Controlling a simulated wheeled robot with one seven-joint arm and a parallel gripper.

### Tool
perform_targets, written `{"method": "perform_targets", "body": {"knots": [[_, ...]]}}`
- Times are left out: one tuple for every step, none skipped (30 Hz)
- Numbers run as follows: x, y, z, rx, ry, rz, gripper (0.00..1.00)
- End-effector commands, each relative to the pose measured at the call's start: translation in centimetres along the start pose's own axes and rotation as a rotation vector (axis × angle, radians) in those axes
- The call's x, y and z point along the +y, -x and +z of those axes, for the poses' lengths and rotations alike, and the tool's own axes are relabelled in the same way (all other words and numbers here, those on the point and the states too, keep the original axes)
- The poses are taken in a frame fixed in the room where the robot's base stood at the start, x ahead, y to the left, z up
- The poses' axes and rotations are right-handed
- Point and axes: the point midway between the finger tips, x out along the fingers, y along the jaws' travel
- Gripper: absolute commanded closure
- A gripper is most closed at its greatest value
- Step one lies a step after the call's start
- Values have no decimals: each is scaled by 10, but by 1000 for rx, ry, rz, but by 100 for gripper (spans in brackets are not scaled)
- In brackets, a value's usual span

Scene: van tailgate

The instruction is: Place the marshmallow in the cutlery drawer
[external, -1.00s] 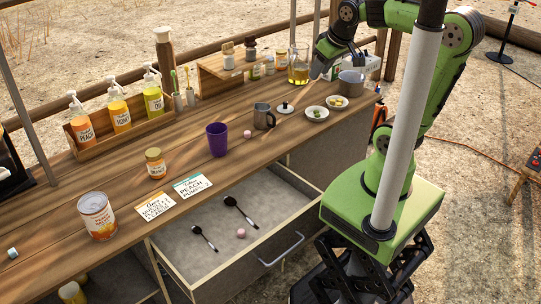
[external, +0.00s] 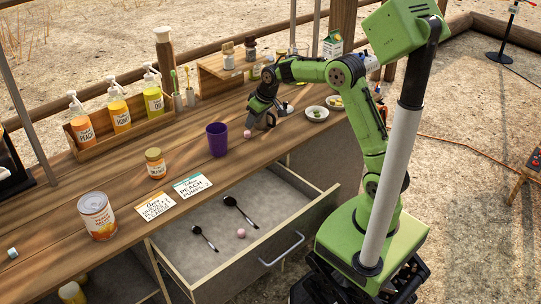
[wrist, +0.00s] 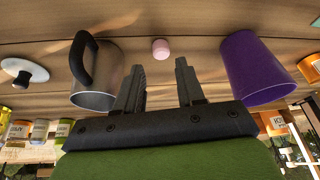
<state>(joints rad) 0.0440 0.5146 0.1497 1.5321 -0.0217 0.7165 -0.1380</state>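A pink marshmallow (external: 248,134) lies on the wooden counter; in the wrist view it (wrist: 160,48) sits just beyond my fingertips, roughly centred between them. My gripper (wrist: 159,67) is open and empty, low over the counter near this marshmallow; it also shows in the external view (external: 260,120). The cutlery drawer (external: 315,225) is pulled open below the counter. Inside lie two black spoons (external: 240,212) and another pink marshmallow (external: 241,233).
A metal mug (wrist: 101,78) stands left of my fingers in the wrist view, a purple cup (wrist: 255,68) right. A lid (wrist: 24,72) lies beyond the mug. A small jar (external: 155,163), cards (external: 192,185) and a can (external: 97,215) are further along the counter.

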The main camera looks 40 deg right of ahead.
Motion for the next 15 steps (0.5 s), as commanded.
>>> {"method": "perform_targets", "body": {"knots": [[0, -6, 0, 0, 0, 0, 62], [0, -8, 0, 0, 0, 0, 62], [0, -11, 0, 0, 0, 0, 62], [0, -14, 0, 0, 0, 0, 62], [-1, -18, 0, 0, 0, 0, 62], [-1, -24, 0, 0, 0, 0, 62], [-1, -30, 0, 0, 0, -1, 62], [-2, -37, 0, -1, 1, -1, 62], [-2, -45, 0, -1, 1, -1, 62], [-2, -51, 0, -1, 0, -1, 62], [-2, -55, 0, -1, 0, -1, 62], [-2, -59, 0, 0, 0, 0, 62], [-2, -60, -1, 0, 0, 0, 62], [-2, -60, -1, 0, 0, 1, 62], [-2, -60, -1, 1, 0, 1, 62]]}}
